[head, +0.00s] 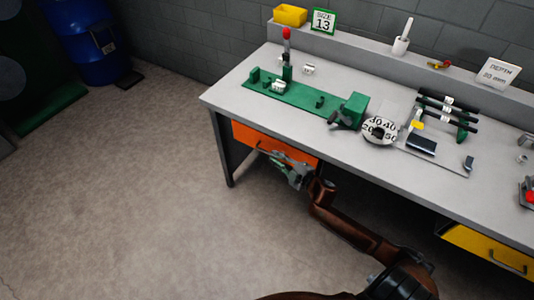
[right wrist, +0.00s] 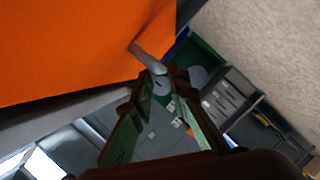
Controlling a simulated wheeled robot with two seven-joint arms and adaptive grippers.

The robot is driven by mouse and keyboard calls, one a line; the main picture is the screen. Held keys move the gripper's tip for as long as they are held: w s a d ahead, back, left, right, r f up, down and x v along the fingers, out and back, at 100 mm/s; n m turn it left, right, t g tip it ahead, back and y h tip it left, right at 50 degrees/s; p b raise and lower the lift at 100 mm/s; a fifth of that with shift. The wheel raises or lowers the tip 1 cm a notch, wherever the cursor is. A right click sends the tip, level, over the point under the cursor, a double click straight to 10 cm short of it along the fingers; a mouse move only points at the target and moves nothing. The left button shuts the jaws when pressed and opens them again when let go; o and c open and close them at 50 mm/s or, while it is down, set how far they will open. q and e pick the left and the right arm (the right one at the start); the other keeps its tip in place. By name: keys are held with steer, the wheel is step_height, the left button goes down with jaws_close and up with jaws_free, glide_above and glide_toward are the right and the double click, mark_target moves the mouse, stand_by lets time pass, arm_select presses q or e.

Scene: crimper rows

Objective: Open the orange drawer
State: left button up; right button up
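The orange drawer (head: 250,138) sits under the left end of the grey workbench, its front close to the bench's front edge; it looks shut. Its front fills the upper left of the right wrist view (right wrist: 75,45). The grey bar handle (right wrist: 148,58) stands out from that front, its near end at the gap between my right fingertips. My right gripper (head: 285,168) is in front of and below the drawer front, fingers apart. In the right wrist view the fingers (right wrist: 160,82) are apart around the handle's end; contact cannot be told. My left gripper is not in view.
The workbench (head: 225,100) carries a green fixture (head: 295,95), a numbered dial (head: 380,130) and black-handled tools (head: 445,107). A yellow drawer (head: 480,247) is further right. A blue barrel (head: 85,40) stands far left. The floor before the orange drawer is clear.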

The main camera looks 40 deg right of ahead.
mark_target(269, 153)
steer(key=x, duration=0.1)
steer(key=b+x, duration=0.1)
steer(key=x, duration=0.1)
steer(key=shift+w+f, duration=0.3)
steer(key=shift+w+a, duration=0.1)
steer(key=shift+w, duration=0.5)
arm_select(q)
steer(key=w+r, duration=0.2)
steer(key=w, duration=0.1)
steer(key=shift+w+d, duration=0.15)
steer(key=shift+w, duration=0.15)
arm_select(e)
steer(key=shift+c, duration=0.3)
jaws_close()
